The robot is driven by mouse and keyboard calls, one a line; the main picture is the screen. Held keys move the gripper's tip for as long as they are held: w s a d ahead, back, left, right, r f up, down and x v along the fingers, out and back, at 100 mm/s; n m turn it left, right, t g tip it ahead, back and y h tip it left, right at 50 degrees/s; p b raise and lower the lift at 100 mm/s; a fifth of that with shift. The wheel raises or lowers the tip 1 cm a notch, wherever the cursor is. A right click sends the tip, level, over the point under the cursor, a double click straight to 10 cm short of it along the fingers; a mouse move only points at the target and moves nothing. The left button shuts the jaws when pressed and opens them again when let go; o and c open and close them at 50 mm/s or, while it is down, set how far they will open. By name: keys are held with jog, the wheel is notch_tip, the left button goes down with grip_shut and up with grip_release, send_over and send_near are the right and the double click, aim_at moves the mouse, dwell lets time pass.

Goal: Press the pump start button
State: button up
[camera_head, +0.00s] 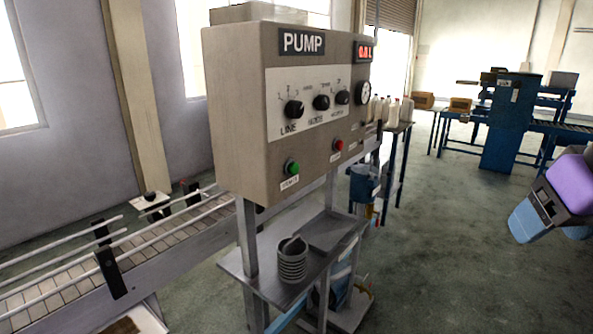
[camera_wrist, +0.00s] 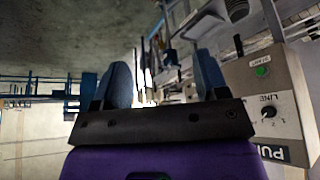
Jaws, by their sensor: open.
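The grey pump control box (camera_head: 235,120) stands in the middle of the head view, with a "PUMP" sign at its top. A green button (camera_head: 292,167) sits low on its front face, with a small label under it too small to read. A red button (camera_head: 338,145) sits to its right. The wrist view is upside down and shows the green button (camera_wrist: 261,71) at the right. My gripper (camera_head: 552,228) is at the right edge of the head view, well apart from the box. Its two blue fingers (camera_wrist: 161,78) are spread, with nothing between them.
A shelf (camera_head: 245,266) below holds stacked grey cups (camera_head: 292,262). A conveyor (camera_head: 120,262) runs left. The floor between box and gripper is clear.

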grip_shut()
dwell(1.5)
